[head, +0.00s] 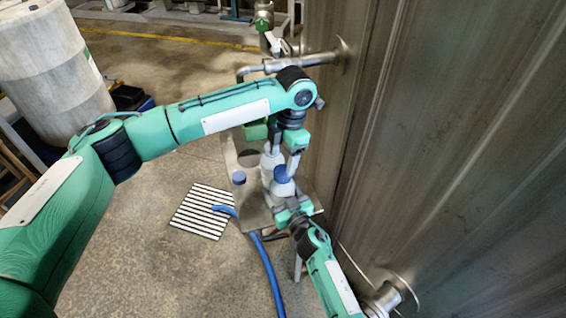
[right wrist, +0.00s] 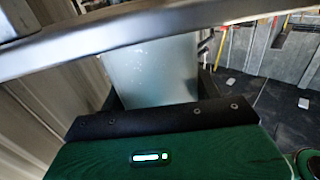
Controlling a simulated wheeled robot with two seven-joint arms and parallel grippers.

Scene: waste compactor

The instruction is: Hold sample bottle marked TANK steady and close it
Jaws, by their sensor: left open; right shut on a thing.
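My right gripper (head: 285,199) is shut on a pale, translucent bottle (head: 281,188), which stands about upright. The bottle's wall fills the space between the fingers in the right wrist view (right wrist: 155,72). A blue cap (head: 284,173) shows at its top; whether it is seated cannot be told. No TANK marking can be read. My left gripper (head: 284,155) points down, open, just above and behind the blue cap, with one finger close to it. Contact cannot be told. A second pale bottle (head: 269,160) stands just behind, partly hidden by the left gripper.
A small metal shelf (head: 257,217) carries the bottles and another blue-topped item (head: 239,178) at left. A ribbed metal wall (head: 440,130) stands close on the right, with a pipe (head: 325,59) above. A blue hose (head: 268,275) and floor grate (head: 203,211) lie below.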

